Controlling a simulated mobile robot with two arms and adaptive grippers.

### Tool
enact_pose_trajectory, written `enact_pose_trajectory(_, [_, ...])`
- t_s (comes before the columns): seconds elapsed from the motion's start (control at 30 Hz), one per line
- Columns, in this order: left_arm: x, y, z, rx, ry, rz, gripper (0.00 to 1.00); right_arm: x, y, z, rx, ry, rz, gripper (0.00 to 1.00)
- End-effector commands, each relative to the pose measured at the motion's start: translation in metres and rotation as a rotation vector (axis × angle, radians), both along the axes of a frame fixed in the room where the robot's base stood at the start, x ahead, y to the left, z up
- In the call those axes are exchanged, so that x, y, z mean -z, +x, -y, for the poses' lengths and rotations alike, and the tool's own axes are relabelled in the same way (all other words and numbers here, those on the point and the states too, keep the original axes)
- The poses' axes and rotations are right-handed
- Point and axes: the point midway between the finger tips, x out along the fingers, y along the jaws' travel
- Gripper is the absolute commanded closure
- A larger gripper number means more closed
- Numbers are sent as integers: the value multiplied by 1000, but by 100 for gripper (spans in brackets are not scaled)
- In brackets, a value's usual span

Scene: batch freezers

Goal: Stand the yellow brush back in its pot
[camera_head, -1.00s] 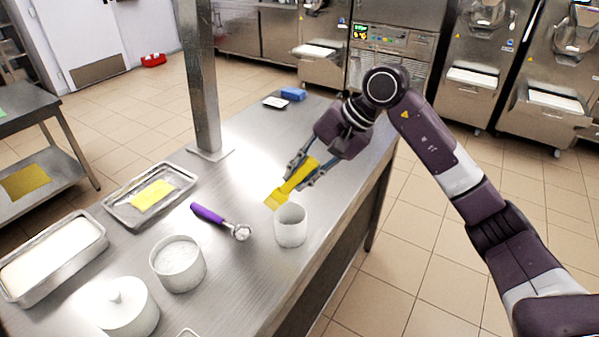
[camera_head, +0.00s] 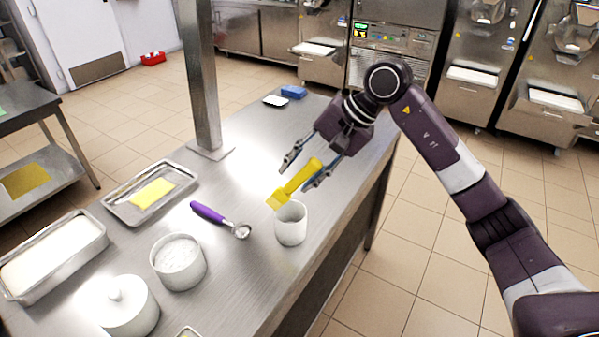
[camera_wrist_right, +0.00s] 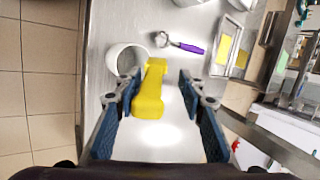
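The yellow brush (camera_head: 294,185) is tilted, with its wide end low beside the rim of the white pot (camera_head: 291,229) and its handle up between my right fingers. My right gripper (camera_head: 298,176) is open, with a finger on either side of the brush. In the right wrist view the brush (camera_wrist_right: 151,95) lies between the spread fingers (camera_wrist_right: 157,84), with a gap on the right finger's side. The pot (camera_wrist_right: 124,60) stands upright there, just left of the brush. I cannot tell whether the brush touches its rim. My left gripper is not in view.
A tray with a yellow cloth (camera_head: 152,193) lies farther left. A metal post (camera_head: 203,90) rises from the table.

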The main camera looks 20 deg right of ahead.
Motion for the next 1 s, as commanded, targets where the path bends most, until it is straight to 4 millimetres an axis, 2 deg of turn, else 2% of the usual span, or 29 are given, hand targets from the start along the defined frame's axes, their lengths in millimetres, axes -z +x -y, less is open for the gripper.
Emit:
enact_pose_trajectory(0.3, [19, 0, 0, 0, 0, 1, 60, -57, -17, 36, 5, -1, 9, 63])
enact_pose_trajectory(0.5, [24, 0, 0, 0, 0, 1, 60, -84, -27, 52, 4, -1, 6, 63])
enact_pose_trajectory(0.7, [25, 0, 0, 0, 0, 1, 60, -95, -31, 58, 2, -1, 2, 63])
enact_pose_trajectory(1.0, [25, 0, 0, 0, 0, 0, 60, -95, -31, 58, 2, 0, 3, 63])
